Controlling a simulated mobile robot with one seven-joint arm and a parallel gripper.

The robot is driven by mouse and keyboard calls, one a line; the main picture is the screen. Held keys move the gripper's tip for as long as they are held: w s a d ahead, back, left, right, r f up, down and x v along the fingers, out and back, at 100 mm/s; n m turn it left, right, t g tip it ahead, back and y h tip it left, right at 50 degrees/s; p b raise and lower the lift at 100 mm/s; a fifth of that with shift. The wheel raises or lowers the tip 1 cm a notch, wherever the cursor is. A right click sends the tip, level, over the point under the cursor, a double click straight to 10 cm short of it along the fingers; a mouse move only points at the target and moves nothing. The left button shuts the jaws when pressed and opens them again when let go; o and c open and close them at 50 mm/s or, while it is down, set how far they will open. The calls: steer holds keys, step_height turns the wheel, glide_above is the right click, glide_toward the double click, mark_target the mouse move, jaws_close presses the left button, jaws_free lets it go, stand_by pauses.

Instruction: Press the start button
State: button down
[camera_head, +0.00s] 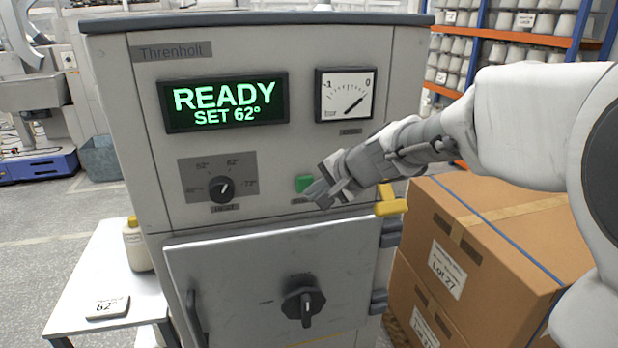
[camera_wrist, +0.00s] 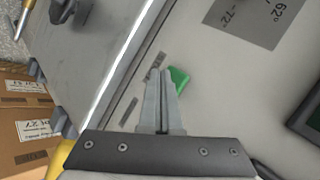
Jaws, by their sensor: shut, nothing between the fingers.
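The green start button (camera_head: 304,183) sits on the front panel of the grey machine, right of the temperature dial. It also shows in the wrist view (camera_wrist: 179,78), partly covered by my fingers. My gripper (camera_head: 318,198) is shut and empty, just in front of the panel at the button's lower right. In the wrist view the closed fingertips (camera_wrist: 163,75) overlap the button's edge. I cannot tell whether they touch it. The display (camera_head: 225,103) reads "READY SET 62°" in green.
The dial (camera_head: 222,189) points up and right. The machine door (camera_head: 260,270) below is closed, with a black knob (camera_head: 303,302). A yellow handle (camera_head: 391,204) sticks out right of the button. Cardboard boxes (camera_head: 480,235) stand at right; a white side table (camera_head: 75,312) stands at left.

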steer(key=shift+w, duration=0.1)
steer(key=shift+w+a, duration=0.15)
steer(key=shift+w, duration=0.15)
steer(key=shift+w+a, duration=0.1)
steer(key=shift+w, duration=0.35)
stand_by(0.9)
steer(key=shift+s, duration=0.1)
steer(key=shift+s+d+b, duration=0.25)
steer(key=shift+s+b, duration=0.2)
steer(key=shift+s, duration=0.25)
steer(key=shift+s, duration=0.1)
steer(key=shift+s+d+b, duration=0.25)
steer(key=shift+s+b, duration=0.05)
steer(key=shift+s, duration=0.5)
steer(key=shift+s+d+b, duration=0.2)
steer(key=shift+s+b, duration=0.15)
steer(key=shift+s, duration=0.4)
steer(key=shift+s+d+b, duration=0.25)
steer(key=shift+s+b, duration=0.05)
steer(key=shift+s, duration=0.5)
